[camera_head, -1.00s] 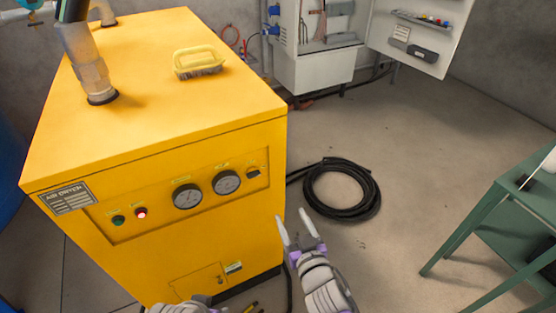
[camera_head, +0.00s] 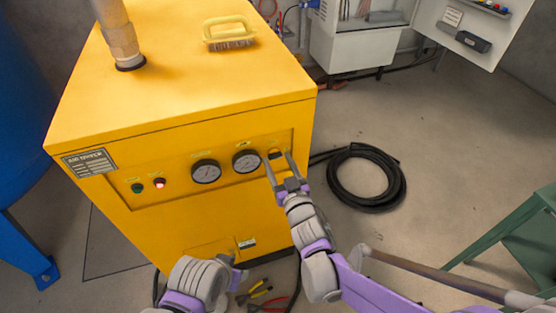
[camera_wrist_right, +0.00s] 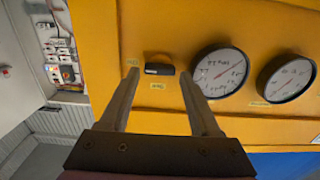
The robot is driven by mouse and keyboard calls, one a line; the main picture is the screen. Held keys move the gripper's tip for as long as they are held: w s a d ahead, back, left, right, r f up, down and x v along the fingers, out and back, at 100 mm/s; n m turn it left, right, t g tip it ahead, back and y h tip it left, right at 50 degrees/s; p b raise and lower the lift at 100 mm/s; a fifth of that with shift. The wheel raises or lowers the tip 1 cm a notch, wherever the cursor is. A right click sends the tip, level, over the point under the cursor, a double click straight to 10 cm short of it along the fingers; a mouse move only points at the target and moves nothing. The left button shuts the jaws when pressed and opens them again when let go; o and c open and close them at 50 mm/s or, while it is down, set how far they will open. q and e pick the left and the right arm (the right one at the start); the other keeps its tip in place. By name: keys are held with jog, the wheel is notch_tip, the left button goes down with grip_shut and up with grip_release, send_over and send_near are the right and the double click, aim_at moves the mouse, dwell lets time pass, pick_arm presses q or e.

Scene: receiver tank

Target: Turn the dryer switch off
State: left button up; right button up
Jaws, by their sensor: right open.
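The yellow air dryer (camera_head: 190,85) stands at the centre left with its control panel facing me. The small black dryer switch (camera_head: 277,155) sits at the right end of the panel, beside two round gauges. In the right wrist view the black switch (camera_wrist_right: 159,69) shows between and beyond my fingers. My right gripper (camera_head: 278,163) is open, its two fingers pointing at the panel around the switch; it also shows in the right wrist view (camera_wrist_right: 160,92). I cannot tell whether the fingers touch the panel. My left gripper (camera_head: 233,271) is low at the dryer's base, its jaws unclear.
A yellow brush (camera_head: 229,34) lies on the dryer top. A green button (camera_head: 137,188) and lit red lamp (camera_head: 159,183) sit left of the gauges. A black hose coil (camera_head: 364,203) and pliers (camera_head: 262,292) lie on the floor. A green table (camera_head: 520,232) stands at the right.

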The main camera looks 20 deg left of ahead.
jog(key=shift+w+a, duration=0.2)
jog(key=shift+w, duration=0.2)
grip_shut()
